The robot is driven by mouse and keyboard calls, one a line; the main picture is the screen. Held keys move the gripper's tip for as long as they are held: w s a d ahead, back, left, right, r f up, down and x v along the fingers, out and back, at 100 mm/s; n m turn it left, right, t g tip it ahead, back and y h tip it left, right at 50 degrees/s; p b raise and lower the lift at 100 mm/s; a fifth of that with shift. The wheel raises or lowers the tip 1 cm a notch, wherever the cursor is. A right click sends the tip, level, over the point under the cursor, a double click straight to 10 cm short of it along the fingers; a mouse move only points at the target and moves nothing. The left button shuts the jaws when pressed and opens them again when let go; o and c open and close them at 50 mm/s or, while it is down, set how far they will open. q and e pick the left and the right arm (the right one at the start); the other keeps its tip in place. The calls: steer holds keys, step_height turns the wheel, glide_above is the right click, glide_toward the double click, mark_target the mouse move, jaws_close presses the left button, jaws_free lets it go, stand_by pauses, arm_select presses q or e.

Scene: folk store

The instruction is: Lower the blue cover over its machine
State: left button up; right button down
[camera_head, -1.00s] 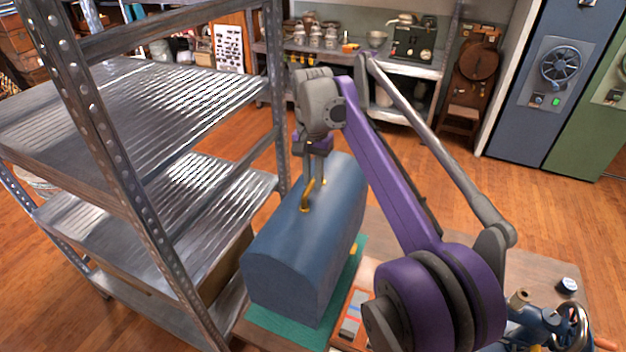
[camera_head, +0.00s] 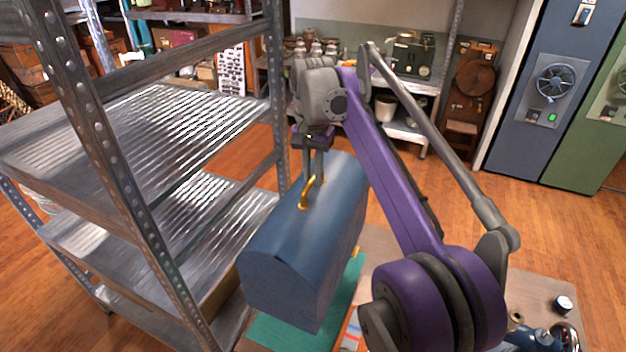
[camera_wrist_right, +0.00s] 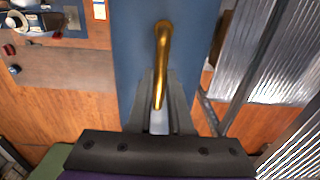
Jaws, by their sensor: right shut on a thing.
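My right gripper (camera_head: 313,178) is shut on this handle from above. In the right wrist view the handle (camera_wrist_right: 163,50) runs between the fingers (camera_wrist_right: 160,105), with the blue top (camera_wrist_right: 135,50) below. The cover hangs over a green mat (camera_head: 290,335), and appears raised a little above it. Whether anything is under the cover is hidden. A blue machine with a metal wheel (camera_head: 540,340) shows partly at the lower right. My left gripper is not in view.
A metal shelf rack (camera_head: 130,190) stands close on the cover's left, with its upright near it. Blue and green cabinets (camera_head: 540,90) stand at the back right.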

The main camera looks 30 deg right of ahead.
step_height(320, 180, up, 10)
steer(key=shift+r, duration=0.25)
stand_by(0.7)
steer(key=shift+s, duration=0.15)
